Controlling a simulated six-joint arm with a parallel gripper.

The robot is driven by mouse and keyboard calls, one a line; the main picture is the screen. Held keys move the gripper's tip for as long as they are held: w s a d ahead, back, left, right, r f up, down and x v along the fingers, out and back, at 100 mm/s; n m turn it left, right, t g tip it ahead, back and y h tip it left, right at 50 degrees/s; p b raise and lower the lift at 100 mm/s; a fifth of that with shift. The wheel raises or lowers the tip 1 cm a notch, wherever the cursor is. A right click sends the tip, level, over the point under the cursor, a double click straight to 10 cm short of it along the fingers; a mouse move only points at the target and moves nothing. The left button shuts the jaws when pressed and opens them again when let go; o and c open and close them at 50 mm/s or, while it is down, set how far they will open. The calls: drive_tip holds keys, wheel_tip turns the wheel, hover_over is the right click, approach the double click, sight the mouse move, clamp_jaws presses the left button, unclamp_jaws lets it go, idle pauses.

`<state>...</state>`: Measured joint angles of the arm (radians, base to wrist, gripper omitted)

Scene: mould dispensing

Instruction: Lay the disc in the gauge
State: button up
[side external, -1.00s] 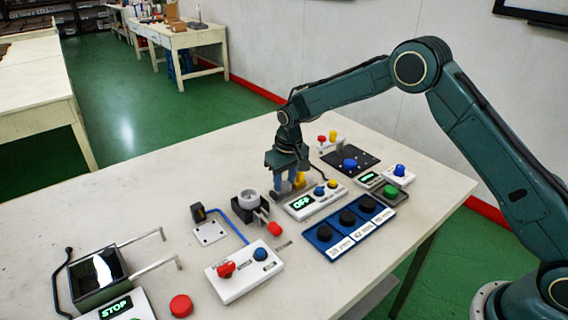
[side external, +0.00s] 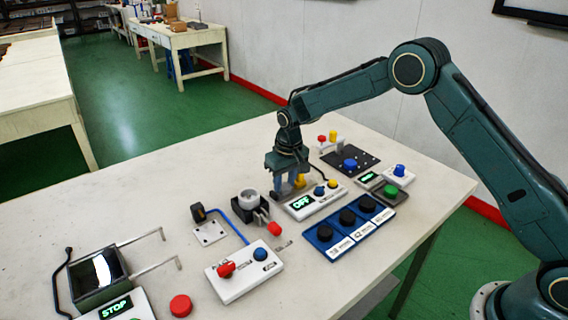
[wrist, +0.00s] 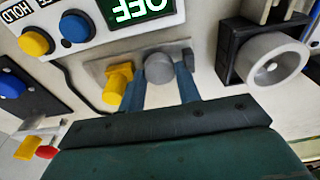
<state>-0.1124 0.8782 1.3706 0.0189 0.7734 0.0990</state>
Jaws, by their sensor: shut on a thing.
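My gripper (wrist: 160,78) is shut, its two blue fingers on either side of a grey round disc (wrist: 159,67). In the side view my gripper (side external: 288,188) points down just behind the OFF display box, and the disc is hidden there. The gauge (wrist: 98,70) shows in the wrist view as a grey metal plate with a yellow piece (wrist: 118,82) left of the disc and a grey block at right. The disc appears over this plate, between those parts. I cannot tell whether it touches the plate.
The white OFF box (side external: 318,199) with blue and yellow buttons stands close by. A black block with a grey cup (side external: 249,197) is left of my gripper. A blue panel with black knobs (side external: 348,222) lies to the right.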

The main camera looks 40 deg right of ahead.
drive_tip(key=shift+f, duration=0.25)
drive_tip(key=o, duration=0.9)
drive_tip(key=shift+a+r, duration=0.1)
drive_tip(key=shift+r, duration=3.4)
drive_tip(key=shift+r, duration=0.1)
